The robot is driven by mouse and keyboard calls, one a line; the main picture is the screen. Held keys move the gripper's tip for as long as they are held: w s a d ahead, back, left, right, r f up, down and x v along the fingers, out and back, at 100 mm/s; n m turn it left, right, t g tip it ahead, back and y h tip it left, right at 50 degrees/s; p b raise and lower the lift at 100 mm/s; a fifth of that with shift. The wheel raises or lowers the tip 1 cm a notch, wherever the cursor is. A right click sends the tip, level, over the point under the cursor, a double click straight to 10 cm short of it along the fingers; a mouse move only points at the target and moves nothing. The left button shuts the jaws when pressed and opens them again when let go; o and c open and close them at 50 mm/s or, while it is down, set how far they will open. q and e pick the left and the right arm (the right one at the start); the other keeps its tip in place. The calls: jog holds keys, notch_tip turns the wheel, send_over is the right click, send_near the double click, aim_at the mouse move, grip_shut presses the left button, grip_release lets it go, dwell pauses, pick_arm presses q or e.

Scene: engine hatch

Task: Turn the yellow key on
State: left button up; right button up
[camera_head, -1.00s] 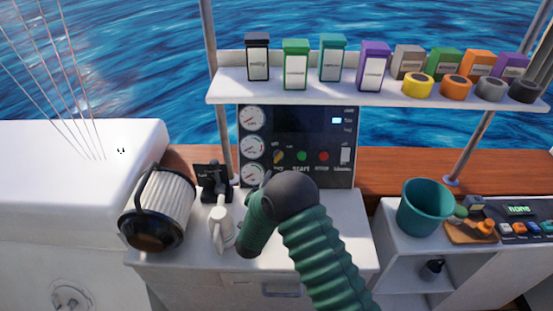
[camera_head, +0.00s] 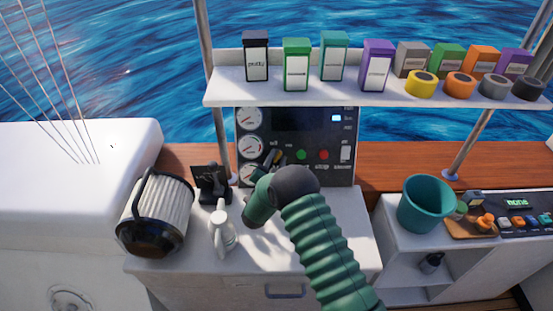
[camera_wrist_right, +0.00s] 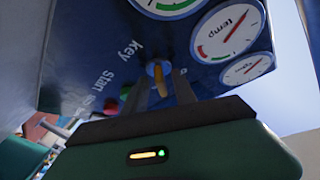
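The yellow key (camera_wrist_right: 158,76) sits in the dark control panel, beside the word "key" in the right wrist view. My right gripper (camera_wrist_right: 162,80) is at the panel, with its two dark fingers apart and one on each side of the key. A gap seems to show between the key and the fingers. In the head view my right gripper (camera_head: 275,160) covers most of the key, under the green arm's end. The key's exact angle is hard to read there. My left gripper is in neither view.
Green (camera_head: 301,154) and red (camera_head: 323,155) buttons and a white switch (camera_head: 345,151) lie right of the key. Gauges (camera_head: 250,146) line the panel's left.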

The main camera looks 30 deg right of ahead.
jog(key=shift+s+r, duration=0.15)
jog(key=shift+c, duration=1)
jog(key=shift+a, duration=0.1)
grip_shut()
jog(key=m+b, duration=0.1)
jog(key=m+g+b, duration=0.1)
jog(key=m, duration=0.1)
jog(key=shift+f+m+g, duration=0.2)
jog(key=shift+m+g, duration=0.1)
jog(key=m, duration=0.1)
jog(key=m+g, duration=0.1)
jog(key=shift+r+m+g+b, duration=0.2)
jog(key=shift+m+g+b, duration=0.1)
jog(key=shift+m+b, duration=0.1)
jog(key=shift+o, duration=1)
grip_release()
